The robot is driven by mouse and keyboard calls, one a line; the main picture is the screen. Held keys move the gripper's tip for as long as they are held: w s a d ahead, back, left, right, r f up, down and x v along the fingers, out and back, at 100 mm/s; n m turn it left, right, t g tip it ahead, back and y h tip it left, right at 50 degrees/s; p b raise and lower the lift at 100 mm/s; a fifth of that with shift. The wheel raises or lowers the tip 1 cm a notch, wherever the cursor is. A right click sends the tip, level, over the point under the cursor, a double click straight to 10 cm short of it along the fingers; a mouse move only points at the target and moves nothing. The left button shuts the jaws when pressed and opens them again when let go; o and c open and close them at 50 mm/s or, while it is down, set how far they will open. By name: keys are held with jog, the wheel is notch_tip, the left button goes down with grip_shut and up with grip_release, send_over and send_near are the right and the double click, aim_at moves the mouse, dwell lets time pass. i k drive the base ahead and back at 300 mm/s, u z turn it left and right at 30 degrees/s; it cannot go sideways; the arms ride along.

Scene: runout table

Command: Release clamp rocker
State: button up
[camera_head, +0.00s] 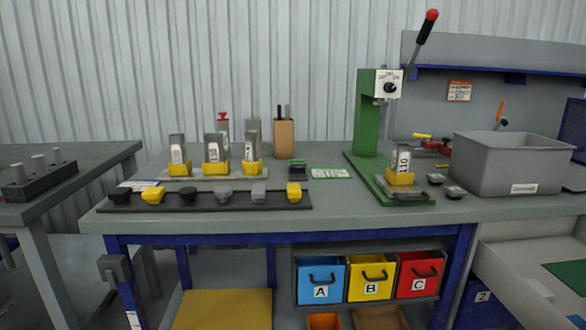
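My gripper is not in view. I cannot tell for sure which part is the clamp rocker. A green press (366,115) stands on the table, with a black lever (422,38) tipped by a red knob raised to the upper right. A white dial plate (388,84) with a black knob is on its head. Below, a grey labelled block (402,160) stands in a yellow holder (400,178) on the press base. Several similar grey blocks (213,150) in yellow holders stand on a plate at the left. A small yellow handle (422,136) shows behind the press block.
A dark strip (225,198) with black, grey and yellow knobs lies along the front left. A grey bin (508,165) stands right of the press. A brown holder (284,139) stands behind. Blue, yellow and red drawers (370,278) sit underneath. The middle front tabletop (340,205) is clear.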

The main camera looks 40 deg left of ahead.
aim_at(298, 163)
jog(key=z, duration=0.45)
jog(key=i, duration=0.7)
jog(key=u, duration=1.5)
